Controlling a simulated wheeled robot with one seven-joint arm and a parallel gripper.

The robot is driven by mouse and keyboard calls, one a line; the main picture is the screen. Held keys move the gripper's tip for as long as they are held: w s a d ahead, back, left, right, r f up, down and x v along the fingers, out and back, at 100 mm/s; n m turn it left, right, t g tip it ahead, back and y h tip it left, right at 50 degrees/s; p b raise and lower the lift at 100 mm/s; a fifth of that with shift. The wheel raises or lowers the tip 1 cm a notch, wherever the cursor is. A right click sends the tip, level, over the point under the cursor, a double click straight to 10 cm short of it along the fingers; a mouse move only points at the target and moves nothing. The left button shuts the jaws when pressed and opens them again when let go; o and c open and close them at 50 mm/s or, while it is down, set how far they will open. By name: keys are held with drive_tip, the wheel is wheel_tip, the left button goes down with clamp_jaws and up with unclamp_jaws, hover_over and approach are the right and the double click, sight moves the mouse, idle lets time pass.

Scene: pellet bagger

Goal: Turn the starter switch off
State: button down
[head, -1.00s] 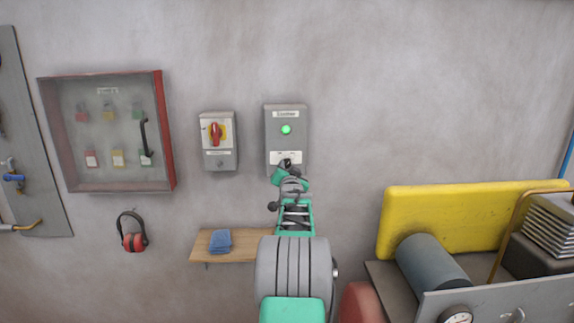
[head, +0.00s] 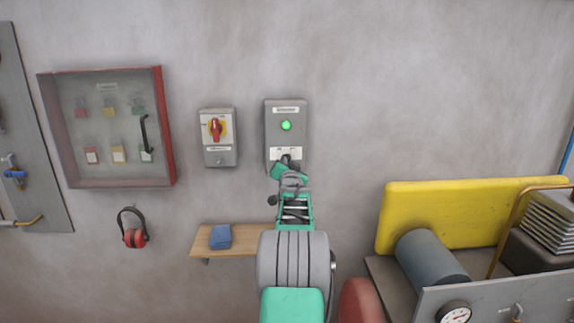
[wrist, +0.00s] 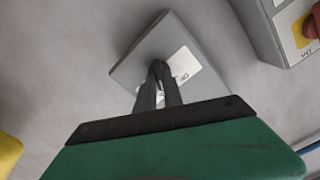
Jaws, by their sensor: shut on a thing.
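The starter box (head: 285,109) is a grey wall box with a lit green lamp (head: 286,126) and a white label plate (head: 297,154) low on its front. It also shows tilted in the wrist view (wrist: 133,72), with part of the white plate. My gripper (head: 287,160) is at the lower part of this box. In the wrist view its dark fingers (wrist: 158,72) are shut on the small dark switch knob in front of the plate. The fingers hide most of the knob, so I cannot tell which way it points.
Left of the starter stands a grey isolator box (head: 220,159) with a red rotary handle on yellow. A wooden shelf (head: 255,243) with a blue cloth (head: 220,237) is below. A yellow panel (head: 460,205) and machine stand at right. The wall above is clear.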

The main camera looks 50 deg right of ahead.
drive_tip(key=shift+f+b, duration=0.15)
drive_tip(key=shift+b, duration=0.2)
drive_tip(key=shift+w+a+n+b, duration=0.1)
drive_tip(key=shift+n+b, duration=5.9)
drive_tip(key=shift+b, duration=0.25)
drive_tip(key=c, duration=1.5)
unclamp_jaws()
drive_tip(key=shift+o, duration=0.2)
drive_tip(key=b+v, duration=0.2)
drive_tip(key=v, duration=0.6)
